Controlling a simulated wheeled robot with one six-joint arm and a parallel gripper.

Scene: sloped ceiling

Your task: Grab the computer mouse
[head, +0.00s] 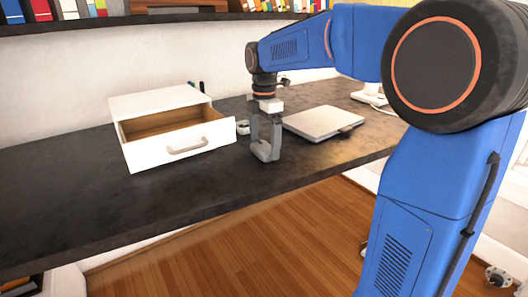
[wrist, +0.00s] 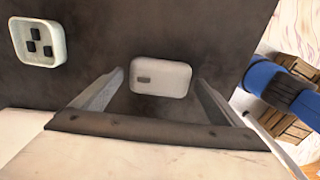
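A small white rounded block with a short dark slot, which looks like the computer mouse (wrist: 160,77), lies on the dark desk in the wrist view. It shows between my two finger tips, with dark desk visible on both sides of it. My gripper (head: 265,151) points down over the desk in the head view, between the drawer box and the laptop. Its fingers are spread apart and hold nothing. I cannot pick out the mouse in the head view; my gripper may hide it. I cannot tell how high the fingers are above the desk.
A white drawer box (head: 160,104) with its drawer pulled open stands left of my gripper. A closed grey laptop (head: 323,122) lies to the right. A pale square item with dark squares (wrist: 40,43) lies near the mouse. The desk's left and front are clear.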

